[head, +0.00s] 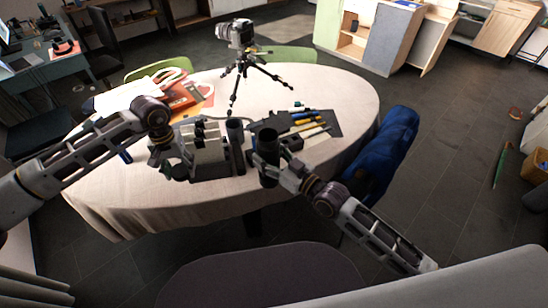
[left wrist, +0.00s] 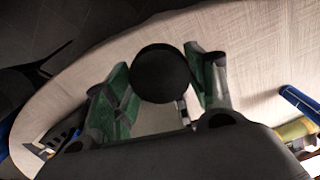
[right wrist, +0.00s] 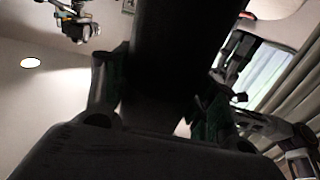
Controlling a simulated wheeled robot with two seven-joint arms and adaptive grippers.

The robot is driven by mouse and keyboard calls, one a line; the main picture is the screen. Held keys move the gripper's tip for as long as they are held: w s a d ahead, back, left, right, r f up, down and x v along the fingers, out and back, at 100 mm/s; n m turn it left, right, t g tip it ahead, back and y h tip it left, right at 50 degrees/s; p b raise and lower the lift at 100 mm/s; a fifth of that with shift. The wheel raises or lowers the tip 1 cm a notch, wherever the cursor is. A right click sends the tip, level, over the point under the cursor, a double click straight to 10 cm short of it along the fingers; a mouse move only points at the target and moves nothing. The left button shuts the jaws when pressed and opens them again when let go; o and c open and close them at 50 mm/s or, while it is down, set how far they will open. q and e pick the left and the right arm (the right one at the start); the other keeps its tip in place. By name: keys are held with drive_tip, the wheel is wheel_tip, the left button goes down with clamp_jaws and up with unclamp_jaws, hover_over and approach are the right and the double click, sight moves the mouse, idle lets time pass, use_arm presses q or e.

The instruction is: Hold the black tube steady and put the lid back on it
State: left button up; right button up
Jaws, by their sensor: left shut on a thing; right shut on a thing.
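The black tube (head: 268,148) stands nearly upright at the table's front edge, in my right gripper (head: 272,165), which is shut on it. In the right wrist view the tube (right wrist: 172,50) runs dark and large between the fingers. My left gripper (head: 233,150) is to the left of the tube, at about the same height. In the left wrist view it is shut on a round black piece, which I take for the lid (left wrist: 160,73), seen as a disc between the green-padded fingers. The lid is apart from the tube. The tube's mouth is hard to make out.
An oval table (head: 345,95) with a pale cloth bears a camera on a tripod (head: 240,60), pens on a dark mat (head: 325,118), and papers with orange folders (head: 185,98). A blue garment (head: 385,145) is at the right edge. The table's right back is clear.

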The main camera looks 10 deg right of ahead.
idle(0.7)
use_arm(q)
drive_tip(key=w+d+r+n, duration=0.2)
drive_tip(key=d+r, duration=1.7)
drive_tip(key=d, duration=0.1)
drive_tip(key=s+d+r+m, duration=0.2)
drive_tip(key=s+d+r, duration=0.1)
drive_tip(key=s+d, duration=0.2)
drive_tip(key=shift+s+d+m, duration=0.15)
drive_tip(key=shift+d+m, duration=0.15)
drive_tip(key=shift+d, duration=0.95)
drive_tip(key=shift+f, duration=1.9)
